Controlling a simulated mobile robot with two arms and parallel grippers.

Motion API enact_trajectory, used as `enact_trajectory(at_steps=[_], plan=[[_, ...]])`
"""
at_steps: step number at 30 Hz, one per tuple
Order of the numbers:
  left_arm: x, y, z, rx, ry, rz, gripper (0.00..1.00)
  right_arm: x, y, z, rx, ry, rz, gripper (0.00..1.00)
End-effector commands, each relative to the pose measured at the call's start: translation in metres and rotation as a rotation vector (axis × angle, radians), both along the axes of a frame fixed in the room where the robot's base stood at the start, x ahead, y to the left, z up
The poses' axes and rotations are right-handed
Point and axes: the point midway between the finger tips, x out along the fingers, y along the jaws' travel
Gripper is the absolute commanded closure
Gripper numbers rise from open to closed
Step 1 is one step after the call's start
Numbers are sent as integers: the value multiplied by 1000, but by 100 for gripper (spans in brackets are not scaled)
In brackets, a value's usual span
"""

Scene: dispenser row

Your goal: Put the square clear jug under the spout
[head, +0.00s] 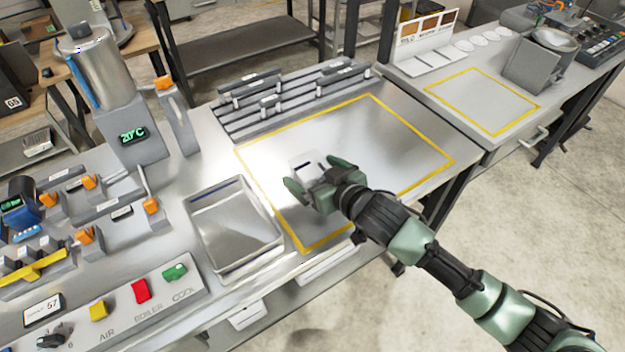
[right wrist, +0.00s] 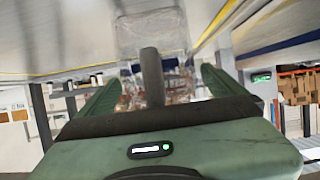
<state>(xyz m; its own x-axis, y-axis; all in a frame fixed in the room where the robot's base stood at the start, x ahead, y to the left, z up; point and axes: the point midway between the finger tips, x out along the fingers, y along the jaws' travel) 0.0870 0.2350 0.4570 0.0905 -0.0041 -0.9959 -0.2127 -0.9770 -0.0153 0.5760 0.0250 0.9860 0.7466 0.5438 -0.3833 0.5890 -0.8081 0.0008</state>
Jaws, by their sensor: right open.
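The square clear jug (head: 303,163) is see-through and faint, on the metal bench inside the yellow outline. My right gripper (head: 313,178) is open, with its green fingers close to the jug. In the right wrist view the jug (right wrist: 150,28) lies ahead, between the lines of the two open fingers (right wrist: 162,85). I cannot tell whether either finger touches it. A steel tank (head: 105,68) stands on a grey base with a 20°C display (head: 132,135) at the left. I cannot make out the spout clearly. My left gripper is not in view.
A shallow steel tray (head: 235,228) lies left of the yellow outline (head: 410,118). A slotted grey rack (head: 290,98) stands behind it. A panel with coloured buttons (head: 140,291) and orange-handled fittings (head: 150,205) fill the left. The outlined area right of my gripper is clear.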

Motion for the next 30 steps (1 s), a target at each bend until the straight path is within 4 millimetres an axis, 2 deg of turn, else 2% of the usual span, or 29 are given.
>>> enact_trajectory(at_steps=[7, 8, 17, 25, 30], plan=[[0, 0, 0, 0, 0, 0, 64, 1, 1, -1, 0, 0, 0, 2], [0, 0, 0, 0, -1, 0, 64, 1, 1, -1, 0, 0, 0, 7], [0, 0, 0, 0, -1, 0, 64, 1, 1, -1, 1, -1, 0, 91], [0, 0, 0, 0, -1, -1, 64, 1, 1, 1, 1, -1, 0, 91], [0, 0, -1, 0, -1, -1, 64, 2, 1, 15, 3, -2, 0, 91]])
